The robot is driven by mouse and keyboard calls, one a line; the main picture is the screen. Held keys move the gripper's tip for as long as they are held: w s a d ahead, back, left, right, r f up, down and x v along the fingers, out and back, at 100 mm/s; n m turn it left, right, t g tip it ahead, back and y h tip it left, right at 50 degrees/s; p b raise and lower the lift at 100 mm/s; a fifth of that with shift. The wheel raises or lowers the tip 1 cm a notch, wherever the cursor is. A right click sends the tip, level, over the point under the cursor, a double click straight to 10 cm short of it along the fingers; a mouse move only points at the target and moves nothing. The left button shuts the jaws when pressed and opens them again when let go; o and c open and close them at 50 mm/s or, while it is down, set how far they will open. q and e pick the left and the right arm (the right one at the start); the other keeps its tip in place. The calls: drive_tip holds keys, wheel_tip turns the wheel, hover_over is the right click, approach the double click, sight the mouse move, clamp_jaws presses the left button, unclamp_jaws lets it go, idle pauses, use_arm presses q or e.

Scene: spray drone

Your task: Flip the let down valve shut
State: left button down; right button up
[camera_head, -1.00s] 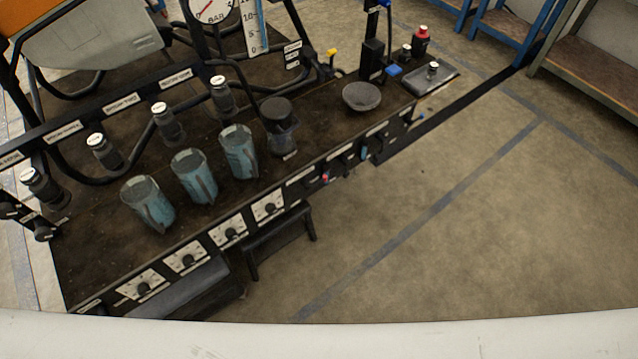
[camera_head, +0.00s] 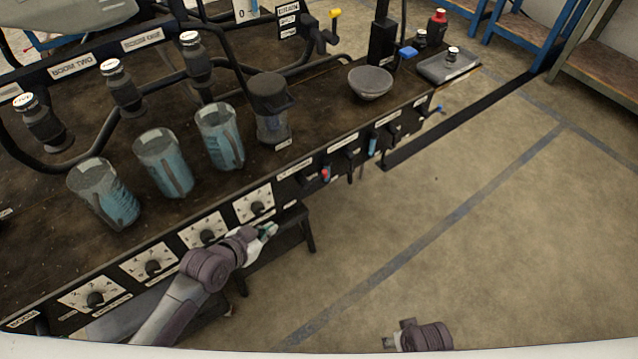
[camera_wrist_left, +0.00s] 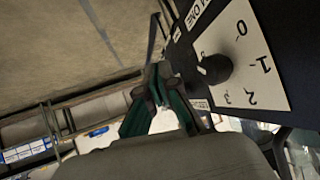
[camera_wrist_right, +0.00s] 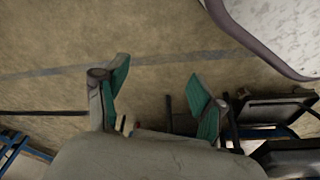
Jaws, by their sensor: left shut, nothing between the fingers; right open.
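Several small controls could be the let down valve; the labels are too small to read. A red-tipped lever (camera_head: 326,174) and a light-blue lever (camera_head: 372,146) sit on the bench's front panel. A blue-tipped lever (camera_head: 438,108) sticks out near its right end. A yellow-handled valve (camera_head: 335,13) stands at the back. My left gripper (camera_head: 266,231) is shut and empty, just in front of the dial panel and left of the levers. Its closed fingers show beside a numbered dial (camera_wrist_left: 214,68) in the left wrist view. My right gripper (camera_wrist_right: 158,75) is open and empty over the floor.
The dark bench (camera_head: 330,110) carries blue-lined cups (camera_head: 165,163), a lidded dark jar (camera_head: 272,110), a grey bowl (camera_head: 370,83) and a tray (camera_head: 450,66) with bottles. A black stool (camera_head: 285,240) stands under the front edge. Floor to the right is clear.

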use_arm(q)
drive_tip(key=w+d+r+m+t+h+b, duration=0.1)
drive_tip(key=w+d+r+h, duration=0.1)
drive_tip(key=r, duration=0.3)
drive_tip(key=w+d+r+m+t+h+b, duration=0.1)
drive_tip(key=w+d+r+m+h+b, duration=0.1)
drive_tip(key=r, duration=0.3)
drive_tip(key=shift+d+r+m, duration=0.25)
drive_tip(key=shift+d+m, duration=0.05)
drive_tip(key=shift+d, duration=0.05)
use_arm(e)
drive_tip(key=shift+w+f, duration=0.55)
drive_tip(key=shift+w, duration=0.1)
use_arm(q)
drive_tip(key=f+b+x, duration=0.2)
drive_tip(key=b+x, duration=0.1)
drive_tip(key=x, duration=1)
drive_tip(key=shift+a, duration=0.45)
use_arm(e)
wheel_tip(320, 180, up, 12)
drive_tip(key=t, duration=0.1)
drive_tip(key=shift+w+f, duration=0.15)
drive_tip(key=shift+w, duration=0.15)
use_arm(q)
drive_tip(key=shift+s+f, duration=0.1)
use_arm(e)
drive_tip(key=shift+f, duration=0.1)
